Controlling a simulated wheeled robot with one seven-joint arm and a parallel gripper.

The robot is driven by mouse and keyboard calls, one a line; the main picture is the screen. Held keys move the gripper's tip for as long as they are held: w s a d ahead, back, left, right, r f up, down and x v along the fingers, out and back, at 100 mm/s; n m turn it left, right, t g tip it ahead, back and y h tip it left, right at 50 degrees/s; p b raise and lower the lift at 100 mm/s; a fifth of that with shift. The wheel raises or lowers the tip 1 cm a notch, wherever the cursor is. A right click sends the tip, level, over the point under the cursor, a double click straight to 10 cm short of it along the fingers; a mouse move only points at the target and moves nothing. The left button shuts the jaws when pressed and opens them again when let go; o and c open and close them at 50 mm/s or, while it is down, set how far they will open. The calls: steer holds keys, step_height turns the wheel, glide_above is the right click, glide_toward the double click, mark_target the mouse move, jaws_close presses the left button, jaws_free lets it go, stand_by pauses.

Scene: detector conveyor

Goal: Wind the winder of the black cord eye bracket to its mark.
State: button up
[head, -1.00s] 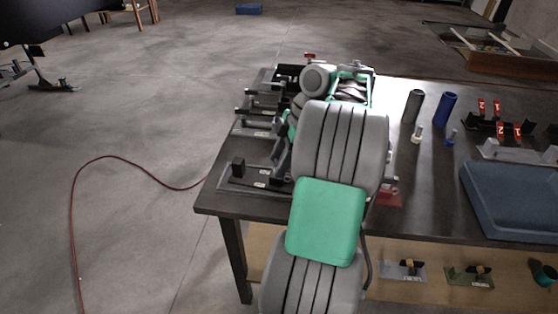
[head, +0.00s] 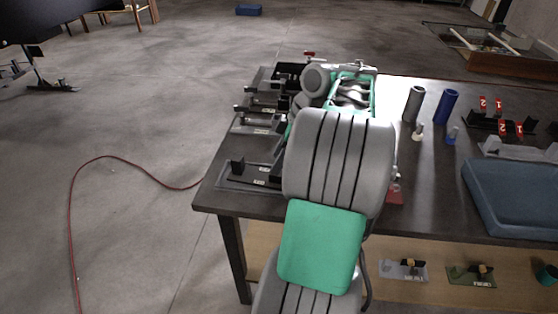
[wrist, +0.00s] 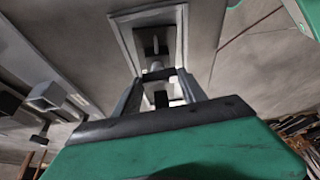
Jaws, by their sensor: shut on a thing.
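In the wrist view my gripper (wrist: 158,76) points at a small bracket, its two grey fingers closing on a small part between their tips. This part appears to be the winder, mostly covered by the fingertips. Just beyond it stands a dark upright (wrist: 154,46) on a pale-edged base plate (wrist: 122,30), which I take for the black cord eye bracket. The mark cannot be made out. In the head view my own arm hides the gripper and the part it holds.
Several dark brackets line the table's left edge, among them a near one (head: 238,168). To the right stand a grey cylinder (head: 413,104), a blue cylinder (head: 445,107) and a blue tray (head: 478,205). A red cable (head: 72,230) lies on the floor.

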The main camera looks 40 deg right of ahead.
steer(key=m+h+b, duration=0.1)
steer(key=m, duration=0.1)
steer(key=m+t+h+b, duration=0.1)
steer(key=m, duration=0.2)
steer(key=shift+a+f+m, duration=0.1)
steer(key=shift+a+m, duration=0.1)
steer(key=shift+m, duration=0.1)
steer(key=m+h+b, duration=0.1)
steer(key=m, duration=0.1)
steer(key=m+b, duration=0.1)
steer(key=m, duration=0.1)
steer(key=shift+a+m+h, duration=0.1)
steer(key=shift+m+h, duration=0.3)
steer(key=o, duration=1.4)
steer(key=shift+s+r, duration=0.1)
steer(key=shift+r, duration=0.1)
steer(key=p+v, duration=0.2)
steer(key=v, duration=0.5)
steer(key=shift+s+r, duration=0.15)
steer(key=shift+r, duration=0.1)
